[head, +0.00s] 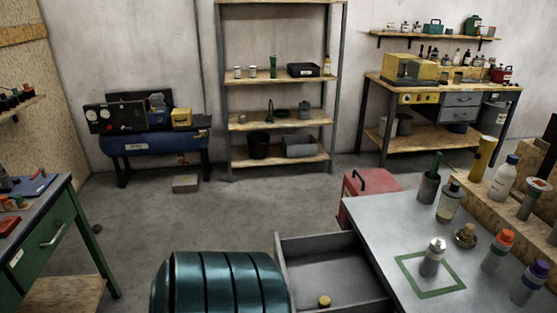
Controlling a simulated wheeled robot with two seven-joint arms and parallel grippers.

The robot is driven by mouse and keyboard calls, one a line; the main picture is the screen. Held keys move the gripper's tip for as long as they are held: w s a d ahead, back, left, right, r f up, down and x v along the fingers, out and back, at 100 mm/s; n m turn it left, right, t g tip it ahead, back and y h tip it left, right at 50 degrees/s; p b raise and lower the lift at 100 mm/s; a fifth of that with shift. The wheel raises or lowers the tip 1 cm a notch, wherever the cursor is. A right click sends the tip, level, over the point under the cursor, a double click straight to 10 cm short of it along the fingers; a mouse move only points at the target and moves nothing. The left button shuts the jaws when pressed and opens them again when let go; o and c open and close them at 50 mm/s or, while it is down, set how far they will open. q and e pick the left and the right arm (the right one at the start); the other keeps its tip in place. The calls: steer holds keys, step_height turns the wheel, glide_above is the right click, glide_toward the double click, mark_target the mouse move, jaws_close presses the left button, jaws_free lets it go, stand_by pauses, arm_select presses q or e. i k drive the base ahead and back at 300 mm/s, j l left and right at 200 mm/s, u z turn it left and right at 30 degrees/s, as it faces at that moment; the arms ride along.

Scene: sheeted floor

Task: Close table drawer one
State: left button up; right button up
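A grey drawer (322,266) is pulled out from the left side of the grey-topped table (395,235) at the lower right. It stands well open, with its inside visible, and its near part is cut off by the bottom edge of the picture. A small yellow round thing (324,301) lies in it. I cannot read a number on the drawer. Neither of my grippers shows in the head view, so their place relative to the drawer is hidden.
A dark teal ribbed rounded object (222,285) stands just left of the drawer. A red box (368,190) sits behind the table. Bottles and a green square outline (428,292) are on the tabletop. A green workbench (48,235) is at left.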

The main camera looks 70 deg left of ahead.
mark_target(337, 266)
steer(key=u, duration=0.45)
steer(key=j+u, duration=0.1)
steer(key=u, duration=0.75)
steer(key=i+j+u, duration=0.1)
steer(key=u, duration=0.8)
